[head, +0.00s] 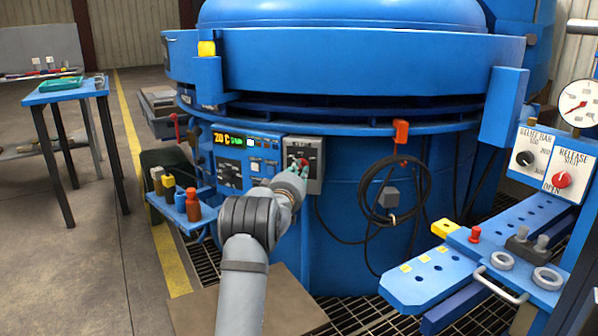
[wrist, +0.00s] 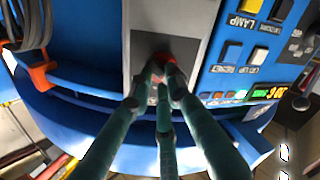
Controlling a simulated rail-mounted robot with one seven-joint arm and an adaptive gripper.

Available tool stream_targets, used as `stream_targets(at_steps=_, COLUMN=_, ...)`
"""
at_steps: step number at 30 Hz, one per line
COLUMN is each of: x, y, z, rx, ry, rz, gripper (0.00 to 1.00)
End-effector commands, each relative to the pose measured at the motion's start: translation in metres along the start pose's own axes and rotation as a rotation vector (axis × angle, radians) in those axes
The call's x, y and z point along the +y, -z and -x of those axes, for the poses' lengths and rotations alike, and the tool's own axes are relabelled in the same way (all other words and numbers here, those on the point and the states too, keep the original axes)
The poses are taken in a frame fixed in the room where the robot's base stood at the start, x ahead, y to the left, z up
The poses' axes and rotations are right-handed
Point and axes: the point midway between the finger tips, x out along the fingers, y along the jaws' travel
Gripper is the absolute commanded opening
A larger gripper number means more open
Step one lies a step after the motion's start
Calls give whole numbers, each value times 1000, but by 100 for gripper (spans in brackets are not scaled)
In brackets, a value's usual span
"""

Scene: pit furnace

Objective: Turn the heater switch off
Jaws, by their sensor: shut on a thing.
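The heater switch is a grey box (head: 315,152) on the front of the blue furnace, with a red knob (head: 302,162) on its face. In the wrist view, which looks turned upside down, the grey plate (wrist: 172,16) has a dark panel with the red knob (wrist: 163,57). My gripper (head: 297,168) has green fingers and is shut on the red knob; in the wrist view its fingertips (wrist: 160,72) close around it. The fingers hide most of the knob, so its turned position cannot be told.
A control panel (head: 247,157) with a lit display reading 20 C is left of the switch box. A small shelf (head: 190,212) with bottles stands left of my arm. A coiled black cable (head: 380,195) hangs to the right. A valve bench (head: 470,255) is at right.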

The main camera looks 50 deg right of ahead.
Motion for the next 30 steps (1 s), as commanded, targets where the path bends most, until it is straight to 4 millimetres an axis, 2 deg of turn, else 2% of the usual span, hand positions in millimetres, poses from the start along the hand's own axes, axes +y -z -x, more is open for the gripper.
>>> stream_targets(at_steps=8, x=0, y=-1, z=0, rx=-2, ry=0, rz=13, gripper=0)
stream_targets(at_steps=9, x=0, y=-1, z=0, rx=-2, ry=0, rz=12, gripper=19)
stream_targets(at_steps=18, x=0, y=-1, z=0, rx=-1, ry=0, rz=11, gripper=36)
stream_targets(at_steps=26, x=0, y=0, z=0, rx=-1, ry=0, rz=11, gripper=36)
stream_targets(at_steps=30, x=0, y=0, z=9, rx=-1, ry=1, rz=12, gripper=36)
